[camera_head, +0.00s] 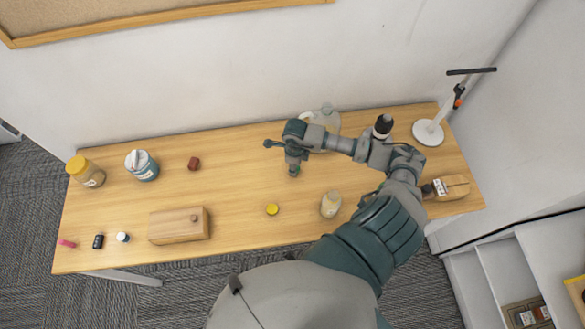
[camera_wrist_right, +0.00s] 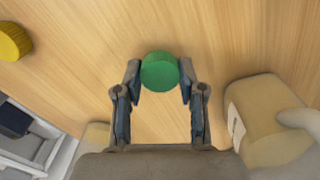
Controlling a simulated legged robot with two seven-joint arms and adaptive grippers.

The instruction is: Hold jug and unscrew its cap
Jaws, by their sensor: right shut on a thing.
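A pale translucent jug (camera_head: 328,118) stands near the wall at the back of the table, partly hidden behind my right arm. In the right wrist view the jug (camera_wrist_right: 262,118) is at the right edge, with its handle showing; its mouth is not visible there. My right gripper (camera_wrist_right: 160,80) is shut on a green round cap (camera_wrist_right: 160,71), held between its fingertips. In the head view the right gripper (camera_head: 293,168) is over the table, left of and nearer than the jug and apart from it. My left gripper is not in view.
A yellow cap (camera_head: 272,209) and a pale bottle (camera_head: 330,205) stand near the front. A wooden box (camera_head: 178,226) is front left. A black-topped bottle (camera_head: 383,127) and white stand (camera_head: 429,132) are at right. The table left of my gripper is clear up to a red cube (camera_head: 194,163).

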